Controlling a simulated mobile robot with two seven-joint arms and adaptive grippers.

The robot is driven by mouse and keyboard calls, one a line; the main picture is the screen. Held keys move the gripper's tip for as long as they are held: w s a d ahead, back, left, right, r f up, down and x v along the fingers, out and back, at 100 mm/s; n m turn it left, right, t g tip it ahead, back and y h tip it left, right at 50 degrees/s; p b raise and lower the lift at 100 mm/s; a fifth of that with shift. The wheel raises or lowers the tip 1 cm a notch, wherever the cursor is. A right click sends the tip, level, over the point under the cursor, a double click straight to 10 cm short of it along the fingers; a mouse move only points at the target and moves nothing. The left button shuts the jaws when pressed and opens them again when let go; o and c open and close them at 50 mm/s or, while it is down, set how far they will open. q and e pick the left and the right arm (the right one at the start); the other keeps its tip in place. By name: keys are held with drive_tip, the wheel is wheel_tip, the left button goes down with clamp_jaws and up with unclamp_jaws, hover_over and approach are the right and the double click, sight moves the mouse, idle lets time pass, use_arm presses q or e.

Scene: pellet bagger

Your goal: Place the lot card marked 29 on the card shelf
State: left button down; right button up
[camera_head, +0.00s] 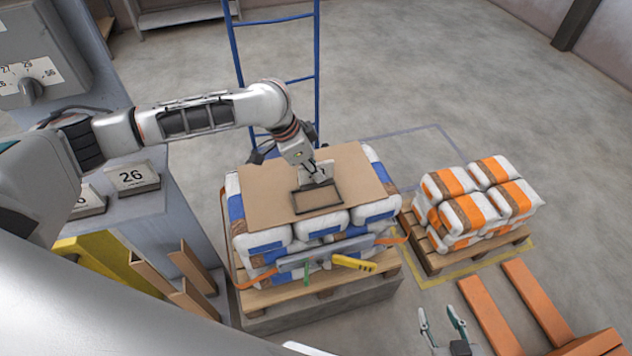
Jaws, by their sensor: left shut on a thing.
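My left gripper (317,180) is low over the cardboard sheet on the blue-and-white bag stack. It is shut on a small pale plate (325,170), largely covered by the fingers; no number on it is readable. A dark rectangular frame (296,202) lies on the cardboard just in front of the fingertips. A lot card reading 26 (132,177) stands on a grey ledge (153,206) at left. Another card (88,200) beside it is partly hidden by my arm. No card reading 29 is legible. My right gripper (441,322) is open and empty at the bottom.
The cardboard sheet (262,195) tops the bag stack (262,241), with a yellow-handled tool (354,264) at its front. A pallet of orange-and-white bags (460,205) stands right. A blue ladder frame (235,60) rises behind. A dial box (40,60) is upper left. Floor at upper right is clear.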

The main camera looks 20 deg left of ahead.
use_arm(q)
wheel_tip(320, 180, up, 12)
drive_tip(key=shift+f+p, duration=0.15)
drive_tip(key=shift+p, duration=0.6)
drive_tip(key=shift+r, duration=0.55)
drive_tip(key=shift+s, duration=0.1)
